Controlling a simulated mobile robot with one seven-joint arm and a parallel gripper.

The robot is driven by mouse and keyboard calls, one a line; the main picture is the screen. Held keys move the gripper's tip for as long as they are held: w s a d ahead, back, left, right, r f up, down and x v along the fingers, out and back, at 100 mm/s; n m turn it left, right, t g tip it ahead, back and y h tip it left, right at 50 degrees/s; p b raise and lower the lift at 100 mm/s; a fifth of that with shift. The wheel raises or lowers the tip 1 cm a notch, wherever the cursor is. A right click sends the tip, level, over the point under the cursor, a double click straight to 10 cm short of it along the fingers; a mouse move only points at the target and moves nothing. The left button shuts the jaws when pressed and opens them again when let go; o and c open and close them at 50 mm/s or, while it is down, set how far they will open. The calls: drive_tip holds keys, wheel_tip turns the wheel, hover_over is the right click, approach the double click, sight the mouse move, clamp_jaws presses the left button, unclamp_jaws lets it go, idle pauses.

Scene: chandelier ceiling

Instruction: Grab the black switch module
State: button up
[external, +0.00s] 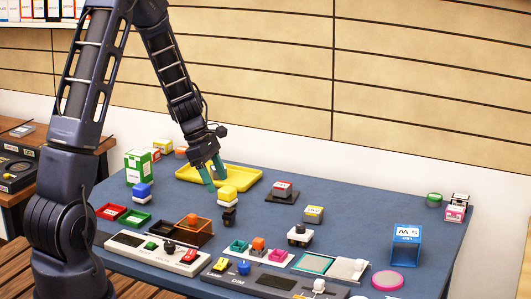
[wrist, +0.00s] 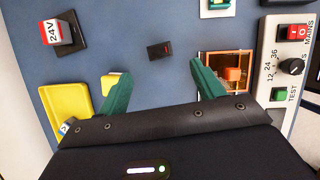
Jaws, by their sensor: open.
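The black switch module (wrist: 160,50) lies on the blue-grey table, a small dark block with a reddish mark on it. In the external view the black module (external: 229,216) is just in front of a yellow-topped white block (external: 228,193). My gripper (external: 211,177) is open and empty, with green fingers, above the table and behind the module. In the wrist view the module is beyond the open fingers of my gripper (wrist: 158,80), roughly centred between them. The yellow block (wrist: 113,82) is partly hidden by the left finger.
A yellow tray (external: 240,178) lies behind the module. An orange box (external: 203,238) and a control panel (external: 150,249) stand toward the front. A red-and-white block on a black plate (external: 282,195) is at right. Bare table surrounds the module in the wrist view.

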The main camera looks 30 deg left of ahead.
sight(228, 209)
drive_tip(key=shift+a+x, duration=0.15)
drive_tip(key=shift+x, duration=2.7)
drive_tip(key=shift+a+x, duration=0.15)
drive_tip(key=shift+x, duration=2.7)
drive_tip(key=shift+w, duration=0.1)
drive_tip(key=c, duration=1.1)
